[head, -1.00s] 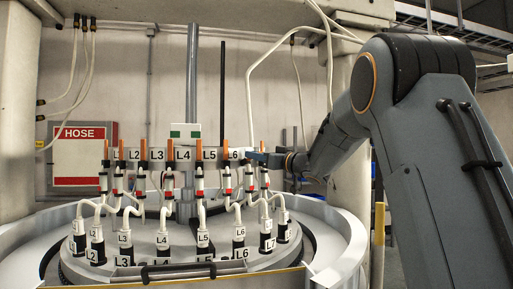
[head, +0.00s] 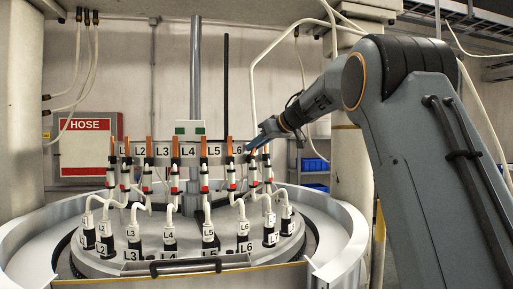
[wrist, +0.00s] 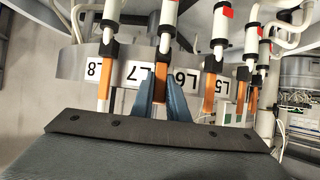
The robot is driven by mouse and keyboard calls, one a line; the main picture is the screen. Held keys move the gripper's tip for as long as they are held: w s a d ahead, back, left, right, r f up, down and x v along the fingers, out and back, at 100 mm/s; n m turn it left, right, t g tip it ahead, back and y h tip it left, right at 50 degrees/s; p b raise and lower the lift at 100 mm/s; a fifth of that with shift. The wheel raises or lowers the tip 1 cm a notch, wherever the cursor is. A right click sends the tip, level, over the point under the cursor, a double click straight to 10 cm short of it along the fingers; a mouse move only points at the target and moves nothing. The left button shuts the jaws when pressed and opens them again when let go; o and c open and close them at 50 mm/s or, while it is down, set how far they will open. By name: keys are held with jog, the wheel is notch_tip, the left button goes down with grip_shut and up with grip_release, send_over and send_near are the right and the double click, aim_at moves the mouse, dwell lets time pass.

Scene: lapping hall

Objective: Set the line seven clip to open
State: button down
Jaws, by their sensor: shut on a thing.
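The line seven clip shows an orange lever (wrist: 161,84) between the L7 label (wrist: 134,73) and the L6 label in the wrist view, which sees the labels upside down. My gripper (wrist: 164,82) has its two blue fingers on either side of this lever, shut on it. The clip's white body (wrist: 167,20) extends beyond the fingers at the top of the wrist view. In the head view my gripper (head: 254,146) meets the right part of the clip row from the right and hides the L7 label there.
Neighbouring orange levers stand close on both sides, one by the L8 label (wrist: 93,69) and one by the L5 label (wrist: 223,87). White hoses run down to numbered black fittings on the round plate (head: 190,232). A red HOSE sign (head: 86,150) hangs at left.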

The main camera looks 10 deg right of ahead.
jog(key=shift+w+r+g, duration=0.15)
jog(key=shift+r+g, duration=0.05)
jog(key=shift+g, duration=0.2)
dwell(0.3)
jog(key=c, duration=1.7)
grip_release()
jog(key=shift+a, duration=0.1)
jog(key=shift+b+v, duration=1.3)
jog(key=shift+v, duration=2.6)
